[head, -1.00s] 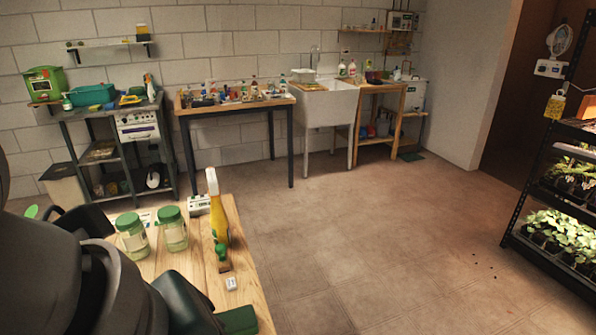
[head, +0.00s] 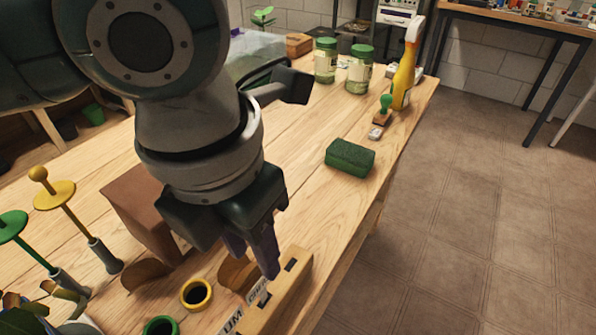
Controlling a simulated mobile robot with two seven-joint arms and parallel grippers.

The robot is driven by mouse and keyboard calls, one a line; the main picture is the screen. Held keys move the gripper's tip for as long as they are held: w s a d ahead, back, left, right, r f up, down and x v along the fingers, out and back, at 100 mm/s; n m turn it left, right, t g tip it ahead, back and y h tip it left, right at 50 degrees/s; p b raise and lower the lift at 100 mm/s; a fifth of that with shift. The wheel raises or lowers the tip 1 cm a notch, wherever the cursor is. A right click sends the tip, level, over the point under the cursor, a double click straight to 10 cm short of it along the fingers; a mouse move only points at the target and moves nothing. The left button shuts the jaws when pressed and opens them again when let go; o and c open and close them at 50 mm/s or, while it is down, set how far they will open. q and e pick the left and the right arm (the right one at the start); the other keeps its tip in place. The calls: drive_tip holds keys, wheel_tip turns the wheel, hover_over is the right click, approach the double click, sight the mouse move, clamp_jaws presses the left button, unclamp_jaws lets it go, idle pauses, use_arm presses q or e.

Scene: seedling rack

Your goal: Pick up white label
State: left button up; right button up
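White labels with dark lettering stand at a light wooden holder (head: 292,288) at the bottom of the head view. One label (head: 232,321) shows the letters "UM" near the bottom edge, and a smaller white piece (head: 258,291) with print is just behind it. Which of these is the task's label I cannot tell. My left gripper (head: 252,262) points down with its purple fingers just above and behind the holder. The fingers overlap in this view, so their gap and any contact are unclear.
A yellow ring (head: 197,294) and a green ring (head: 160,326) are left of the holder. A brown box (head: 140,212) stands behind them. A green sponge (head: 350,157), stamp (head: 384,110), spray bottle (head: 404,75) and jars (head: 326,60) are farther back. Clear wood lies around the sponge.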

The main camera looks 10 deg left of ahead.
sight(260, 279)
use_arm(q)
drive_tip(key=f, duration=0.6)
drive_tip(key=shift+d+b, duration=0.2)
drive_tip(key=shift+b, duration=0.2)
drive_tip(key=shift+c, duration=0.4)
clamp_jaws()
drive_tip(key=shift+r, duration=0.1)
